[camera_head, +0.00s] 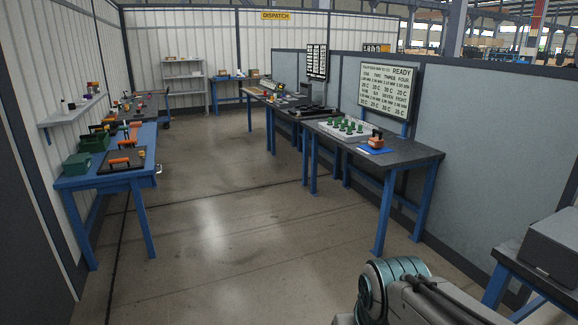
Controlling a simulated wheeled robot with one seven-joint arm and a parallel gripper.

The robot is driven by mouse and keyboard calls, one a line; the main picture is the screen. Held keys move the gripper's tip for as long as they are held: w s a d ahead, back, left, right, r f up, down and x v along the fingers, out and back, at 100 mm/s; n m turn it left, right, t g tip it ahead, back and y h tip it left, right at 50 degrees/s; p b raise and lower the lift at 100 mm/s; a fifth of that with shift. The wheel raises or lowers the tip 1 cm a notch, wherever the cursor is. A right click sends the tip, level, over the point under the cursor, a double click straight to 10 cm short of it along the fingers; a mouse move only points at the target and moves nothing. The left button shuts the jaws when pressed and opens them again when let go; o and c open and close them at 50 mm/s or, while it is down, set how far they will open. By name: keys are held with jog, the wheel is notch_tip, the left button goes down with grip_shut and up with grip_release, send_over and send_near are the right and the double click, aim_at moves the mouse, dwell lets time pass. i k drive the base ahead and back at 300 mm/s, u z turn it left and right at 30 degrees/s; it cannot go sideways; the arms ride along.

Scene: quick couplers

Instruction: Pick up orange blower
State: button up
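Several orange items are in view, and they are too small to tell which is the blower. An orange and dark item (376,139) stands on a blue mat (377,150) on the right-hand table. On the blue left bench (93,182), an orange-handled item (120,163) lies on a dark mat, and another orange item (127,144) lies behind it. Only a grey and teal part of my arm shows at the bottom right, well apart from all of these. My gripper is out of view.
The right-hand table (422,153) also holds a pale tray (335,129) with several green pieces. A green box (76,164) is on the left bench. A dark grey case (545,245) sits at the lower right. The floor (215,215) between the benches is clear.

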aim_at(377, 143)
jog(key=z, duration=0.05)
jog(key=i, duration=1.65)
jog(key=z, duration=0.25)
jog(key=i, duration=1.8)
jog(key=z, duration=0.65)
jog(key=i, duration=1.7)
jog(key=z, duration=0.25)
